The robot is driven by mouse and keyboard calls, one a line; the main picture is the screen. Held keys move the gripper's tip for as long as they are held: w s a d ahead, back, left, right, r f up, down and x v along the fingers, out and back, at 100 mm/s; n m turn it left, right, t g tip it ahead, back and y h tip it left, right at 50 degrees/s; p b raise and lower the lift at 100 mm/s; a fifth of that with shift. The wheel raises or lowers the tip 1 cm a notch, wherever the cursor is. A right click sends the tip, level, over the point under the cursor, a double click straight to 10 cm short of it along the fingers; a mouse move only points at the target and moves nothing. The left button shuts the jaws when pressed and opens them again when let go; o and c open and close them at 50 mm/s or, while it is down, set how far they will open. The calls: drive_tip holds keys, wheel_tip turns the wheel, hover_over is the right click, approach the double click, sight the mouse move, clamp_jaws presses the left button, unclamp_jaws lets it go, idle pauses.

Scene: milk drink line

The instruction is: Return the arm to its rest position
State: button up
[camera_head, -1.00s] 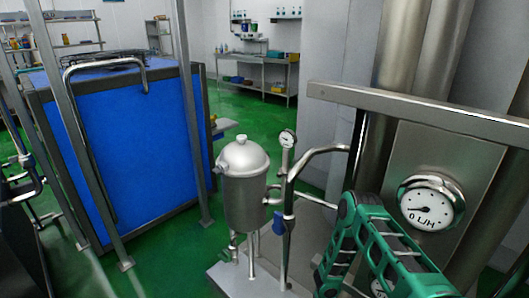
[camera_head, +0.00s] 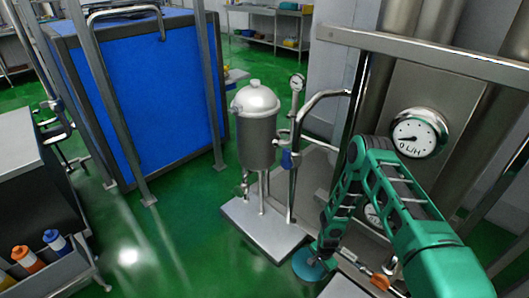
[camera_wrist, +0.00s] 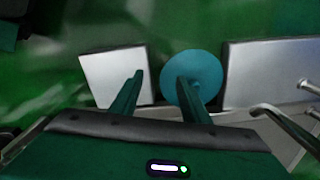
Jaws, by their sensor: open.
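My green arm (camera_head: 405,205) reaches in from the lower right, bends at a raised elbow and hangs down in front of the steel pipework. In the wrist view my gripper (camera_wrist: 160,77) has its two dark green fingers apart, with nothing held between them. A round teal disc (camera_wrist: 205,65) shows beyond the right fingertip; whether it touches the finger cannot be told. In the head view a teal disc (camera_head: 308,266) is low beside the arm's lower end, where the fingers cannot be made out.
A steel vessel (camera_head: 256,135) stands on a metal base plate (camera_head: 262,238) left of my arm. A flow gauge (camera_head: 418,134) and steel rail (camera_head: 430,55) are close on the right. A blue cabinet (camera_head: 150,95) stands behind. Open green floor (camera_head: 185,235) lies at left.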

drive_tip(key=w+d+r+n+t, duration=0.15)
drive_tip(key=w+r, duration=0.35)
drive_tip(key=r, duration=0.8)
drive_tip(key=w+d+r+n, duration=0.15)
drive_tip(key=w+r, duration=0.25)
drive_tip(key=r, duration=0.9)
drive_tip(key=s+d+r+n+t, duration=0.1)
drive_tip(key=s+r+n, duration=0.1)
drive_tip(key=r, duration=1.1)
drive_tip(key=s+r+n, duration=0.2)
drive_tip(key=r, duration=1)
drive_tip(key=s+d+r+n+t, duration=0.2)
drive_tip(key=s+r+n, duration=0.3)
drive_tip(key=s+r, duration=1.25)
drive_tip(key=s+d+m+g, duration=0.2)
drive_tip(key=s+d, duration=0.3)
drive_tip(key=s, duration=0.3)
drive_tip(key=s+d+f+m+g, duration=0.1)
drive_tip(key=s+d+m, duration=0.3)
drive_tip(key=s, duration=0.5)
drive_tip(key=shift+s+d+f+g, duration=0.2)
drive_tip(key=shift+d+g, duration=0.65)
